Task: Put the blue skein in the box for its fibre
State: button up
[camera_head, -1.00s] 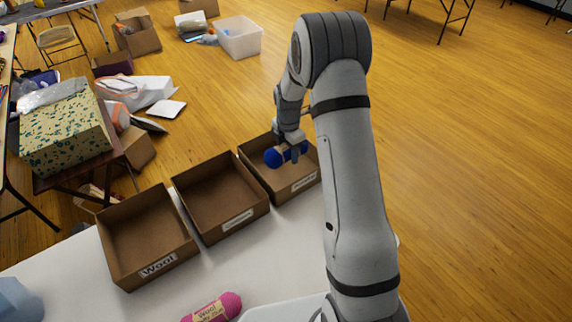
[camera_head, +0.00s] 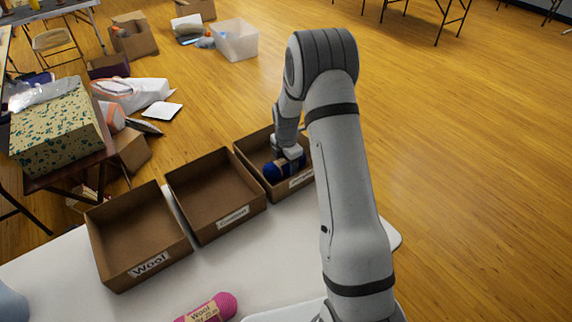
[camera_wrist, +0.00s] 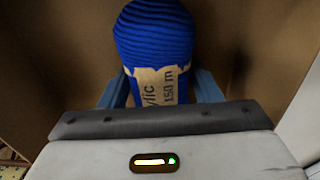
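The blue skein (camera_head: 271,170) is inside the rightmost cardboard box (camera_head: 279,192), low between its walls. My gripper (camera_head: 289,164) reaches down into that box and is shut on the skein. In the wrist view, the blue skein (camera_wrist: 153,36) has a tan band whose visible print reads "ylic" and "150 m", with a finger on each side of the band. Whether the skein touches the box floor cannot be told. The rightmost box's label is too small to read. The left box (camera_head: 110,247) is marked "Wool".
A pink skein (camera_head: 222,304) with a "Wool" band lies on the white table (camera_head: 75,290) in front of the boxes. A pale blue object (camera_head: 10,304) sits at the table's left edge. A patterned box (camera_head: 55,140) and clutter stand beyond the table.

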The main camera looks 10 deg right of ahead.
jog(key=o, duration=0.4)
jog(key=shift+c, duration=0.2)
jog(key=shift+r, duration=0.1)
notch_tip(320, 180, up, 12)
jog(key=p, duration=0.6)
jog(key=shift+s+r+p, duration=0.1)
jog(key=shift+r+p, duration=0.1)
jog(key=shift+p, duration=0.1)
jog(key=s+r+m+t, duration=0.2)
jog(key=s+r+m, duration=0.9)
jog(key=s+r, duration=0.45)
jog(key=s+a+r+m, duration=0.1)
jog(key=s+r+m, duration=0.2)
jog(key=s+m, duration=0.2)
jog(key=s+r+m+t, duration=0.1)
jog(key=s+r+m, duration=0.2)
jog(key=s+m, duration=0.3)
jog(key=s, duration=0.5)
jog(key=shift+a+r+m, duration=0.25)
jog(key=shift+a+m, duration=0.05)
jog(key=shift+a, duration=0.05)
